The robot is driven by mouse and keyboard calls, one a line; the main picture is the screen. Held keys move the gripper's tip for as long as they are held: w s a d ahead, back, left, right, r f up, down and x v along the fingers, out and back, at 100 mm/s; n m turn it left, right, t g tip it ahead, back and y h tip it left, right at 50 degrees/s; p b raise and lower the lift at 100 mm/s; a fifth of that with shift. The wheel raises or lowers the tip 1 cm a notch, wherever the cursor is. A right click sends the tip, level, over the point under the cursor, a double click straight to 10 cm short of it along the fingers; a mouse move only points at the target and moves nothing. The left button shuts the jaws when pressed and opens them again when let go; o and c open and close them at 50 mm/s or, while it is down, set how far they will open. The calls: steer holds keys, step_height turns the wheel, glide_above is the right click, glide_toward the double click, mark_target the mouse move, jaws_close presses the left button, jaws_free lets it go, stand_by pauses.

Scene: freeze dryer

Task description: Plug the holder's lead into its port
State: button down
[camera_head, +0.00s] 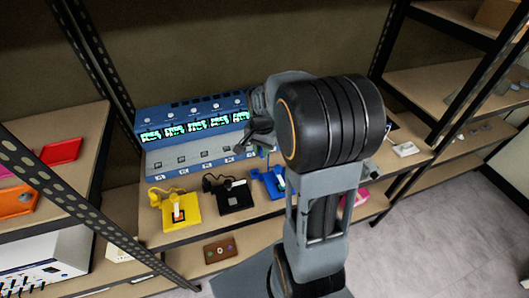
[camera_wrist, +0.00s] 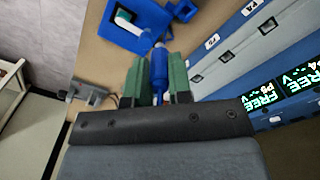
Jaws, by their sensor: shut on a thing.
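My gripper (camera_wrist: 159,80) is shut on the blue lead's plug (camera_wrist: 159,62), which stands upright between the green fingers in the wrist view. The blue holder (camera_wrist: 147,14) lies just beyond the fingertips, with a pale item in it. In the head view the blue holder (camera_head: 267,188) sits on the shelf, partly behind my arm, and my gripper (camera_head: 246,146) is above the front of the blue freeze dryer (camera_head: 190,142). Its ports lie in a row along the sloped front; one port (camera_wrist: 228,46) shows at the right of the wrist view. The plug is apart from the ports.
A yellow holder (camera_head: 181,216) and a black holder (camera_head: 234,202) stand left of the blue one. A pink item (camera_head: 361,197) is partly hidden behind my arm. A brown block (camera_head: 220,250) lies on the lower shelf. Lit displays (camera_head: 192,130) line the dryer; readable ones show FREE.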

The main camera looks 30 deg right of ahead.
steer(key=shift+w, duration=0.1)
steer(key=w+d+p, duration=0.1)
steer(key=w+p, duration=0.1)
steer(key=w, duration=0.6)
steer(key=shift+w+d, duration=0.3)
steer(key=shift+w, duration=0.1)
steer(key=w+d+p, duration=0.1)
steer(key=w+p, duration=0.2)
steer(key=w, duration=0.6)
steer(key=shift+d+p, duration=0.25)
steer(key=shift+p, duration=0.15)
stand_by(0.3)
steer(key=shift+f+b, duration=1.2)
steer(key=shift+f, duration=0.6)
steer(key=shift+s+r+p, duration=0.1)
steer(key=shift+r+p, duration=0.15)
steer(key=shift+p, duration=0.55)
